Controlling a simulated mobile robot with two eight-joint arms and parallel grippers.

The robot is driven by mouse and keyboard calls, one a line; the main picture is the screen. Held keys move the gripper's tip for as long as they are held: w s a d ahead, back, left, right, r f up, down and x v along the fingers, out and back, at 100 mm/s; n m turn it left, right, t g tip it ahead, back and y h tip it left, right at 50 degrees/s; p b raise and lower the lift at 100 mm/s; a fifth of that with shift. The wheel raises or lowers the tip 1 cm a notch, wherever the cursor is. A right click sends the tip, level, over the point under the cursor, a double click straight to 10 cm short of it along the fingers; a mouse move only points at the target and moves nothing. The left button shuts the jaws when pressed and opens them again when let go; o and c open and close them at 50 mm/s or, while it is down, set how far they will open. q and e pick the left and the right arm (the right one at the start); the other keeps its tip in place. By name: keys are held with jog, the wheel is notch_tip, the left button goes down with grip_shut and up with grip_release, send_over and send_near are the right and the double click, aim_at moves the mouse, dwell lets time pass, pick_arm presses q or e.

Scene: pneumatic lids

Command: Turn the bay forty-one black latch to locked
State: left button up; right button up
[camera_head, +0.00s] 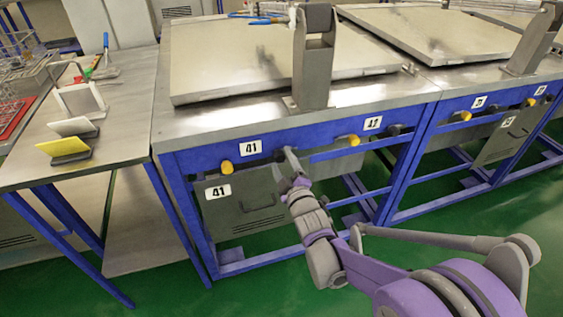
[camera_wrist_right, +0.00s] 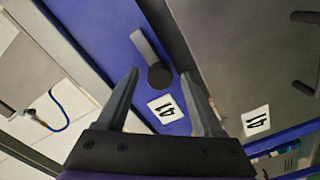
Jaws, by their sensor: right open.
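The bay forty-one black latch (camera_wrist_right: 159,75) shows in the right wrist view as a round black hub with a grey lever on the blue front rail. The lever points away from the 41 label (camera_wrist_right: 165,109), up and slightly left in that view. In the head view the latch (camera_head: 280,155) is partly hidden by my right gripper (camera_head: 291,162), which is at the front rail. In the wrist view its two fingers are open, one on each side of the hub with nothing clearly gripped. Contact cannot be told. My left gripper is not in view.
A yellow knob (camera_head: 226,167) sits left of the 41 label on the rail. Below hangs a grey cabinet (camera_head: 243,207) with a handle. A metal lid (camera_head: 270,62) lies on the table above, with a grey upright bracket (camera_head: 313,70) at its front. Bay 42 adjoins on the right.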

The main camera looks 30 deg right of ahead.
jog(key=shift+w, duration=0.35)
grip_shut()
